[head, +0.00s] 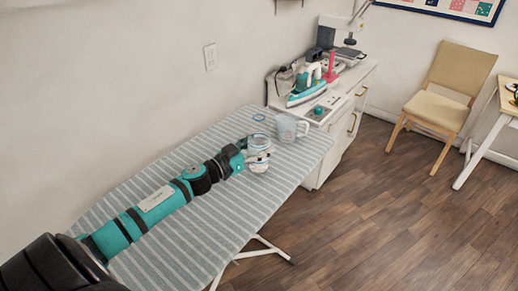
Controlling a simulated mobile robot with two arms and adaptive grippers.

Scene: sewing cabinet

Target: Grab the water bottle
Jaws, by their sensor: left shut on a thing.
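My left arm reaches in from the lower left over the striped ironing board (190,235). My left gripper (262,155) is shut on a small pale thing at the arm's end, which looks like the water bottle (258,141). The gripper covers much of it, so its full shape is hard to make out. It looks upright, and I cannot tell whether it touches the board. My right gripper is not in view.
A clear measuring jug (287,129) stands just beyond the gripper. A small round item (259,117) lies behind. A teal iron (306,86) and a sewing machine (343,38) are on the white cabinet (346,113). A chair (443,100) stands right. The wooden floor is clear.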

